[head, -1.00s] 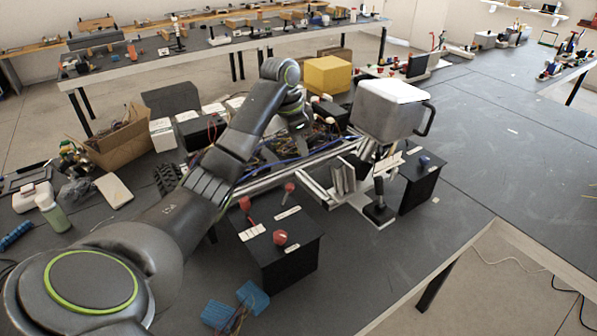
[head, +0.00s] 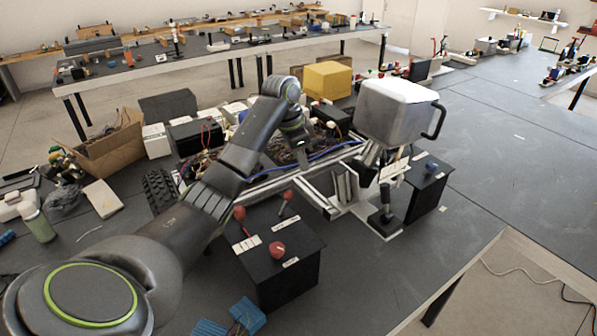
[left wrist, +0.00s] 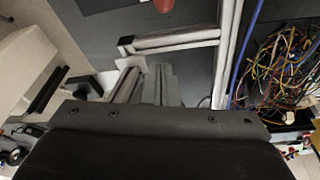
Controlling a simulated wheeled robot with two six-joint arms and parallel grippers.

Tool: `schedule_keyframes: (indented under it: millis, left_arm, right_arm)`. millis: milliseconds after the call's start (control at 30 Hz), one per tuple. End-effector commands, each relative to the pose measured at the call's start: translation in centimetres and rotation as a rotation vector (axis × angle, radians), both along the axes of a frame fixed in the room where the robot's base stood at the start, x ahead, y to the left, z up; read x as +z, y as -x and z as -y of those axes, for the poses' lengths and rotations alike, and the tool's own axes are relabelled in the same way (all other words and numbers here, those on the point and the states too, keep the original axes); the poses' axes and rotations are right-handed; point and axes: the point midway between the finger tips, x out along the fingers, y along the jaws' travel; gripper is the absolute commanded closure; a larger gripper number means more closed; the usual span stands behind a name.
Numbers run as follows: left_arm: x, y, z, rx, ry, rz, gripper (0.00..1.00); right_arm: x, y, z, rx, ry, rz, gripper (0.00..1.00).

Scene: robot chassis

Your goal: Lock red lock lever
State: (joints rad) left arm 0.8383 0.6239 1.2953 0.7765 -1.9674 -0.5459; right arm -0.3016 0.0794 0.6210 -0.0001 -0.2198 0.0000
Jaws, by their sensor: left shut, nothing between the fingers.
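A black box (head: 295,272) on the bench carries several red-topped controls and white labels too small to read. A lever with a red ball (head: 240,213) stands at its back left. A thinner stick with a smaller reddish knob (head: 288,196) is at its back, and a round red knob (head: 277,249) is near its front. I cannot tell which is the lock lever. In the left wrist view a red round thing (left wrist: 164,5) shows at the top edge. My right gripper is not in view.
The metal chassis frame (head: 335,195) with loose wiring lies behind the box. The bench (head: 530,145) at right is mostly clear.

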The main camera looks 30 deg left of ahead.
Motion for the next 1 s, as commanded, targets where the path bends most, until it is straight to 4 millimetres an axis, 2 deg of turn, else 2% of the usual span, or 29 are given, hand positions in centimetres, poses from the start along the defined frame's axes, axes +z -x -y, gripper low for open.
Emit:
schedule_keyframes:
  millis: [433,500,700,1000]
  left_arm:
    - [-8.8,-1.5,1.7,0.001,0.002,-0.006,1.00]
    - [-8.1,-0.5,0.6,0.001,-0.003,-0.001,1.00]
    - [-8.1,1.1,-0.6,0.000,-0.003,0.000,1.00]
    - [-8.3,1.6,-1.0,-0.001,-0.001,0.001,1.00]
  right_arm:
    - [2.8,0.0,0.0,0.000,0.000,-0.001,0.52]
    - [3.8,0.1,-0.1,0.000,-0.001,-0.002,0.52]
    - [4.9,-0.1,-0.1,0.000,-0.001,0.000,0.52]
    - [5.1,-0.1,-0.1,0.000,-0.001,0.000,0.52]
